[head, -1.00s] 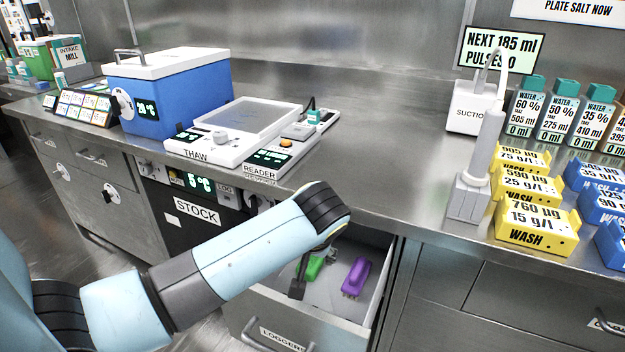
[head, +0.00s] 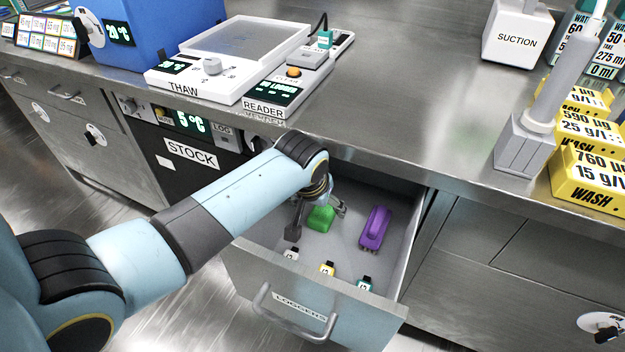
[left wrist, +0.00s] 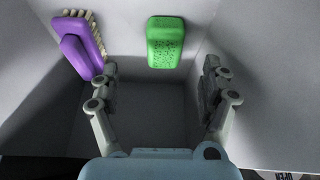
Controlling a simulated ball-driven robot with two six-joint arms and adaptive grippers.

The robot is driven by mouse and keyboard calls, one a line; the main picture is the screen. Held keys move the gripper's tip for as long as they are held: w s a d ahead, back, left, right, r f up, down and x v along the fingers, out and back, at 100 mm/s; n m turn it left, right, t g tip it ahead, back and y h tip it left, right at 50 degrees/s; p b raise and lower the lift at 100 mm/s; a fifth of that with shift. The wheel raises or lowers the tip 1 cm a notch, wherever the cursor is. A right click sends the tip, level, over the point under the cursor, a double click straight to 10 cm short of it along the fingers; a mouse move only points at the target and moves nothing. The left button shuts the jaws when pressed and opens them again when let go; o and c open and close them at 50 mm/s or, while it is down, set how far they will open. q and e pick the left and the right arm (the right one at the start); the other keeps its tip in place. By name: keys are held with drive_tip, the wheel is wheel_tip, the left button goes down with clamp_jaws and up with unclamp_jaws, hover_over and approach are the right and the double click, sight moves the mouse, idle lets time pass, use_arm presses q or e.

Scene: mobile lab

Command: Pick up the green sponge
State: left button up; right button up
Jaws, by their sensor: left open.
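The green sponge (head: 321,218) lies in the open drawer, towards its back left, partly covered by my gripper in the head view. In the left wrist view the sponge (left wrist: 165,42) shows whole, a rounded green block with a dark speckled part. My left gripper (head: 318,222) reaches down into the drawer over the sponge. In the left wrist view its two fingers (left wrist: 160,82) are spread wide, with the sponge ahead and between their lines. Nothing is held, and no contact shows. My right gripper is not in view.
A purple brush (head: 375,228) lies right of the sponge, near one finger in the wrist view. Several small loggers, one yellow (head: 327,269), lie at the drawer's front. The drawer (head: 275,262) has walls around the gripper, and the counter edge (head: 400,170) overhangs behind.

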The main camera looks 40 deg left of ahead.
sight(321, 213)
use_arm(q)
drive_tip(key=b+x, duration=0.1)
drive_tip(key=x, duration=0.1)
drive_tip(key=shift+w+f, duration=0.1)
drive_tip(key=shift+f, duration=0.25)
drive_tip(key=shift+w+a+f, duration=0.1)
drive_tip(key=shift+w+f, duration=0.05)
drive_tip(key=shift+f, duration=0.1)
drive_tip(key=x, duration=0.1)
drive_tip(key=b+x, duration=0.1)
drive_tip(key=x, duration=0.1)
drive_tip(key=b+x, duration=0.1)
drive_tip(key=shift+w+a+f, duration=0.1)
drive_tip(key=shift+a+f, duration=0.2)
drive_tip(key=shift+a, duration=0.1)
drive_tip(key=shift+w+f, duration=0.15)
drive_tip(key=shift+f, duration=0.05)
drive_tip(key=shift+r, duration=0.1)
drive_tip(key=c, duration=1.1)
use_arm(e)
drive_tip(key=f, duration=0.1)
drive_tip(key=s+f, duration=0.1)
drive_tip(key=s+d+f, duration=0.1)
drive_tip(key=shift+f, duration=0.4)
use_arm(q)
drive_tip(key=shift+o, duration=0.2)
drive_tip(key=shift+r, duration=0.1)
